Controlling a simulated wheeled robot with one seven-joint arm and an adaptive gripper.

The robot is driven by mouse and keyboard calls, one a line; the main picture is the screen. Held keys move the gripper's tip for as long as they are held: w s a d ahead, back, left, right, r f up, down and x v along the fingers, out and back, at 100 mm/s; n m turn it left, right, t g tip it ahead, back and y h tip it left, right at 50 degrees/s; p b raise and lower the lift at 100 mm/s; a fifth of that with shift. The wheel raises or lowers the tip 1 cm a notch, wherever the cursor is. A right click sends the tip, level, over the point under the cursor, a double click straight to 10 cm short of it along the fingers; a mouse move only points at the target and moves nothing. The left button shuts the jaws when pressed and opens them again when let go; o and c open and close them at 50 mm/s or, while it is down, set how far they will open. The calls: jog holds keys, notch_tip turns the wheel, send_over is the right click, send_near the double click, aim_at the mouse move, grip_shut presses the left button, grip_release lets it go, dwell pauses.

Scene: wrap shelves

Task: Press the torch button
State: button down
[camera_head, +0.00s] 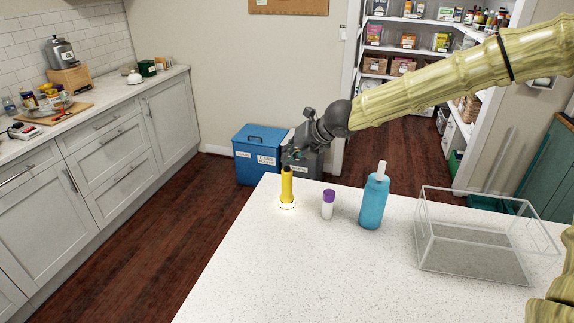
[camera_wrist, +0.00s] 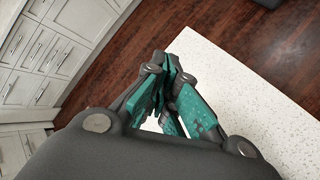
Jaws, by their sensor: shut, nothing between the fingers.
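The yellow torch (camera_head: 287,184) stands upright, head down, near the far left corner of the white speckled table. A bright glow shows on the table around its base. My gripper (camera_head: 288,158) is just above the top end of the torch in the head view. Whether it touches the torch cannot be told. In the wrist view my gripper (camera_wrist: 172,98) has its teal-padded fingers together with nothing held, and the torch is hidden there. The torch button cannot be made out.
On the table (camera_head: 270,270), a white tube with a purple cap (camera_head: 328,205), a blue bottle (camera_head: 374,202) and a clear open box (camera_head: 470,252) stand right of the torch. The front left of the table is clear. A blue bin (camera_head: 258,158) stands on the floor beyond.

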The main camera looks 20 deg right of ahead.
aim_at(290, 169)
dwell(0.3)
jog(key=shift+r+p, duration=2.4)
jog(key=shift+r, duration=0.15)
